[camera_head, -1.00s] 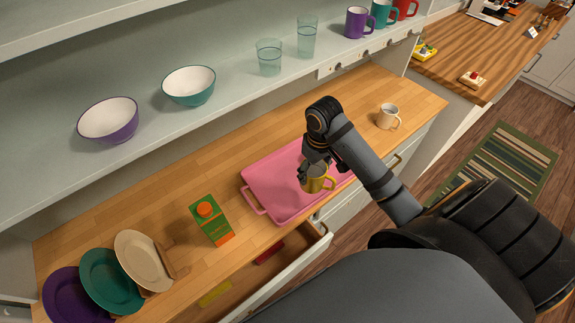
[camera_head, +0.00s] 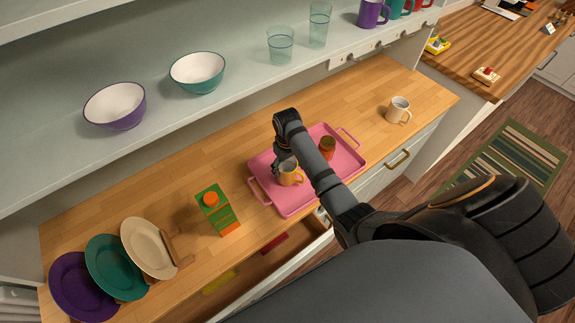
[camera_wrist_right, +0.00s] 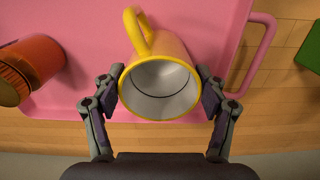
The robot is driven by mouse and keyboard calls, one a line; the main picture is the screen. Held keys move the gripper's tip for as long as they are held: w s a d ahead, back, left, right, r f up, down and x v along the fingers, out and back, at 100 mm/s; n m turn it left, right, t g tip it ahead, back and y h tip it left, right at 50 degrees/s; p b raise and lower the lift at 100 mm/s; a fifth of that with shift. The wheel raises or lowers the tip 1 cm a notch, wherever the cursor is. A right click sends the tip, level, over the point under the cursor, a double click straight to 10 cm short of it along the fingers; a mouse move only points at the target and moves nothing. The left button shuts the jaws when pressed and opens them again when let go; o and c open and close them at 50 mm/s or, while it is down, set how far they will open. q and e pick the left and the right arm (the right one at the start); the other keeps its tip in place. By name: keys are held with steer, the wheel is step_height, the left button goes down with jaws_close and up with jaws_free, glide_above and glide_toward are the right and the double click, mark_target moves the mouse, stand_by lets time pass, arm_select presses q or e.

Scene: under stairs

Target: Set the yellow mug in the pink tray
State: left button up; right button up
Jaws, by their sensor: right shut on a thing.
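The yellow mug (camera_head: 290,174) is over the left part of the pink tray (camera_head: 293,206) on the wooden counter. My right gripper (camera_head: 284,168) is shut on it. In the right wrist view the mug (camera_wrist_right: 152,60) sits between the two fingers of the right gripper (camera_wrist_right: 160,95), its open mouth toward the camera and its handle pointing up and left. The pink tray (camera_wrist_right: 195,15) fills the background there. Whether the mug touches the tray floor I cannot tell. My left gripper is not in view.
A red-brown jar (camera_head: 327,148) is in the tray; it also shows in the wrist view (camera_wrist_right: 30,65). A cream mug (camera_head: 397,110) stands at right. An open drawer (camera_head: 270,262) lies below the counter's front edge.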

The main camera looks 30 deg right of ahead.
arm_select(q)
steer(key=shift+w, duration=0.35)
arm_select(e)
steer(key=shift+d, duration=0.1)
steer(key=o, duration=1.7)
steer(key=shift+f, duration=0.1)
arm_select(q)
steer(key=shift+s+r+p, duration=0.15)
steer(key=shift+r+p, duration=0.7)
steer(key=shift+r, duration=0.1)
arm_select(e)
step_height(320, 180, up, 12)
steer(key=shift+s, duration=0.1)
